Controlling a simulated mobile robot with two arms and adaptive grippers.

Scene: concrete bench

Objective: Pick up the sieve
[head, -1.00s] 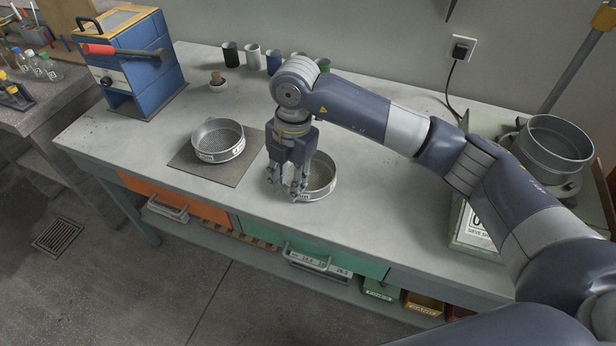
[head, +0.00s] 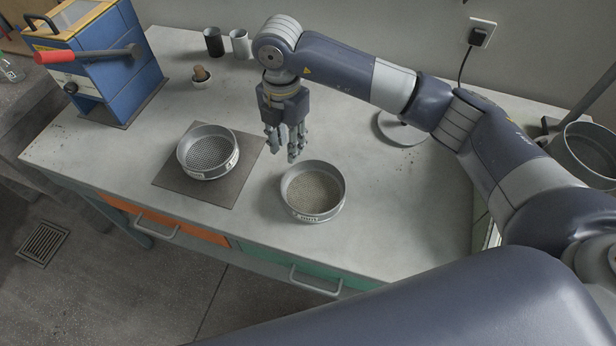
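Two round metal sieves stand on the bench in the head view. One sieve (head: 208,153) rests on a dark square mat (head: 225,190) at the left. The other sieve (head: 312,192), with a label on its front rim, rests on bare bench to the right of the mat. My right gripper (head: 286,150) points down, just behind and to the left of the right sieve, apart from it in the picture. Its fingers are spread with nothing between them. My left gripper is not in view.
A blue box with a red-handled lever (head: 95,55) stands at the back left. A round grey dish (head: 400,130) is partly behind my arm. Bench right of the sieve is clear.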

